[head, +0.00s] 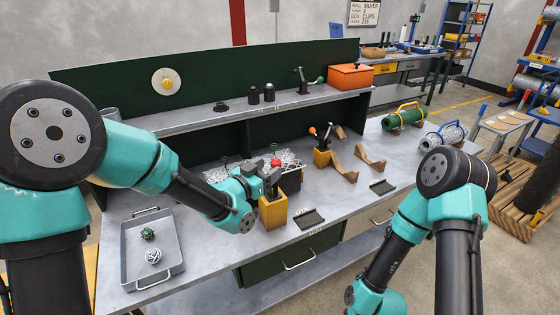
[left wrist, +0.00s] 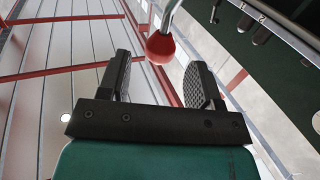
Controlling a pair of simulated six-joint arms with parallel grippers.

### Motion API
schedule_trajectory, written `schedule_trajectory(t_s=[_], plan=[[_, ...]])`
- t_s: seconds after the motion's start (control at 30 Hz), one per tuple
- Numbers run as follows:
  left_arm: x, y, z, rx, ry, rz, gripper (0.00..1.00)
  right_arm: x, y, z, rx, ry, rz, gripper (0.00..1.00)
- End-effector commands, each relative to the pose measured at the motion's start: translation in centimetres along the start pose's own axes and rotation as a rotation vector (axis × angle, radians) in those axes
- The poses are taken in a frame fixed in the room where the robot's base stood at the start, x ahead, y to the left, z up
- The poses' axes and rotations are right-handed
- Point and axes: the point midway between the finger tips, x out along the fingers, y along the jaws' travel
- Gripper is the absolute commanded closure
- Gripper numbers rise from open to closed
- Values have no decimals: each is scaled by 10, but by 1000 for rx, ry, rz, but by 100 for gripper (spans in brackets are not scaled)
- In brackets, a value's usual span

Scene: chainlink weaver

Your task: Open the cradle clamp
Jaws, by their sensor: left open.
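A clamp with a red ball knob (head: 276,162) stands by the near yellow block (head: 273,212) at the middle of the bench. My left gripper (head: 271,182) is at this clamp, just above the block. In the left wrist view the red knob (left wrist: 160,47) on its bent metal lever shows beyond and between my left gripper's fingers (left wrist: 158,80), which are open and apart from it. The clamp's body is mostly hidden behind my gripper.
Wooden cradle pieces (head: 343,166) stand right of the second block. A grey tray (head: 130,270) with a green and a white mesh ball lies at the left. A dark basket (head: 291,180) is behind my gripper. A raised shelf (head: 200,119) runs along the back.

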Motion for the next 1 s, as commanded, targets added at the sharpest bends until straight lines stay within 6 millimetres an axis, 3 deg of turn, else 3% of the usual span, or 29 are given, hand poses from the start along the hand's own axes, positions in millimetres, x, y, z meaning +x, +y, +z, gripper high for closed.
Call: schedule_trajectory(t_s=[0.1, 0.33, 0.73, 1.0], plan=[[22, 1, 0, 0, 1, 1, 41, 0, 0, 0, 0, 0, 0, 57], [52, 0, 0, 1, 1, 1, 41, 0, 0, 0, 0, 0, 0, 57], [60, 0, 0, 1, 0, 0, 41, 0, 0, 0, 0, 0, 0, 57], [60, 0, 0, 0, 0, 0, 65, 0, 0, 0, 0, 0, 0, 57]])
